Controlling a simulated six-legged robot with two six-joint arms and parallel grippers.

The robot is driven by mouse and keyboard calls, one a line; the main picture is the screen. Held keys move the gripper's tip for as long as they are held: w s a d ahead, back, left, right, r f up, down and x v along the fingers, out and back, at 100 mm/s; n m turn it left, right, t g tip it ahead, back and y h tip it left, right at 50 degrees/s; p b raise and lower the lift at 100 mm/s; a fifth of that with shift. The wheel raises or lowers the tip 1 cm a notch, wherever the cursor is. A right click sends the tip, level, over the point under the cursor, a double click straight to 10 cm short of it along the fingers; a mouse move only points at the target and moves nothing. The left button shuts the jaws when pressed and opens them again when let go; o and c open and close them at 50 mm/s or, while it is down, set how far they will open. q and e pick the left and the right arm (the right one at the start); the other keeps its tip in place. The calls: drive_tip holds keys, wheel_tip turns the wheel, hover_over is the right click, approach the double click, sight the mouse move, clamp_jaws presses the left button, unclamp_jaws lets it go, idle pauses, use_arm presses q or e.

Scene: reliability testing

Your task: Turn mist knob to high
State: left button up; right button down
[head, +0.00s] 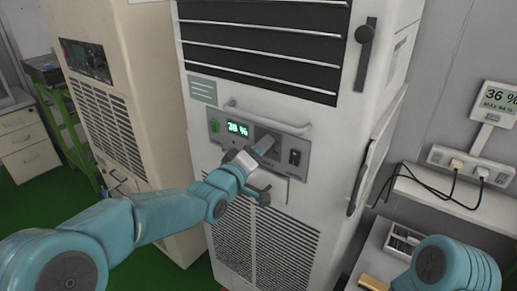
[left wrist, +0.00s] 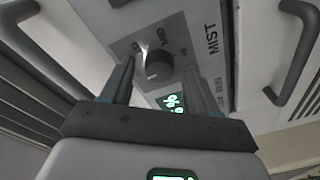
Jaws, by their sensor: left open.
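The mist knob (left wrist: 158,65) is dark and round, on a grey panel marked MIST, with a MID label beside it. In the left wrist view it lies between the two fingers of my left gripper (head: 263,148). The fingers are spread, with visible gaps to the knob; I cannot tell how far they reach around it. I cannot clearly read the knob's pointer. In the head view the gripper is at the control panel (head: 217,138) and hides the knob. A green display (head: 238,129) there reads about 36 %. My right gripper is out of view.
The panel sits on a tall white cabinet (head: 305,115) with a bar handle (head: 268,116) above it and a black switch (head: 295,157) to the right. A beige cabinet (head: 150,60) stands at left. A wall readout (head: 495,98) shows 36 %, above plugged sockets (head: 470,167).

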use_arm(q)
drive_tip(key=shift+d, duration=0.15)
drive_tip(key=shift+c, duration=0.6)
drive_tip(key=c, duration=0.9)
drive_tip(key=shift+w+a+n+g+h+b, duration=0.1)
drive_tip(key=shift+n+g+h+b, duration=0.35)
drive_tip(key=shift+n+b, duration=3.35)
drive_tip(key=shift+s+a+n+g+h+b, duration=0.1)
drive_tip(key=shift+n+g+h, duration=0.35)
drive_tip(key=shift+n, duration=7)
drive_tip(key=shift+w+a+n+g+h+b, duration=0.15)
drive_tip(key=shift+n+h+b, duration=0.45)
drive_tip(key=shift+n+b, duration=3.2)
drive_tip(key=n+p, duration=0.3)
drive_tip(key=shift+d+f+p, duration=0.1)
drive_tip(key=shift+p, duration=0.3)
